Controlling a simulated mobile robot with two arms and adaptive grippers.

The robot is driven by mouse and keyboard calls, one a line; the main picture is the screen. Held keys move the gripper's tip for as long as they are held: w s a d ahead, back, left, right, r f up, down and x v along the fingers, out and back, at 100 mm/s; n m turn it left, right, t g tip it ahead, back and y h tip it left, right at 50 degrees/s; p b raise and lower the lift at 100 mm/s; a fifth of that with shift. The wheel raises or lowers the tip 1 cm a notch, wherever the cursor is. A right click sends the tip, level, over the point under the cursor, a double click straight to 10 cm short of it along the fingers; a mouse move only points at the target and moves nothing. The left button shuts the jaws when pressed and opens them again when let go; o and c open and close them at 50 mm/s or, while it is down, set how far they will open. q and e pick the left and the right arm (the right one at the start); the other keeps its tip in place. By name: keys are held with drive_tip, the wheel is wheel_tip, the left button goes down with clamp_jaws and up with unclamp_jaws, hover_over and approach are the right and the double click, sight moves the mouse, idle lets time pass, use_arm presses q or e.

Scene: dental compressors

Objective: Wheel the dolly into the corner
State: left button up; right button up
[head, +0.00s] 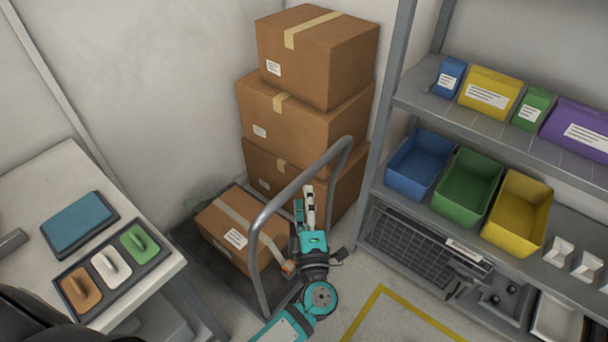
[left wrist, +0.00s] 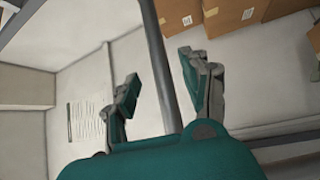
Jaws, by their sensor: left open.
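The dolly (head: 206,281) is a dark flat platform with a tall grey tubular handle (head: 285,194). It stands on the floor near the corner, with one cardboard box (head: 216,222) on its deck. My left gripper (head: 305,205) is at the near side of the handle, with its fingers pointing up and away. In the left wrist view the open gripper (left wrist: 165,95) has a finger on either side of the grey handle bar (left wrist: 158,60). The dolly's wheels are hidden. My right gripper is not in view.
Stacked cardboard boxes (head: 318,60) fill the corner behind the dolly. A grey shelf unit (head: 384,110) with coloured bins stands at the right. A white table (head: 40,180) with a tray of tools is at the left. Yellow tape (head: 380,290) marks clear floor in front.

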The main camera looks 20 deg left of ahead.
sight(304, 178)
use_arm(q)
drive_tip(key=x, duration=0.6)
drive_tip(key=shift+w+a+p, duration=0.15)
drive_tip(key=shift+w+p, duration=0.1)
drive_tip(key=shift+p, duration=0.05)
clamp_jaws()
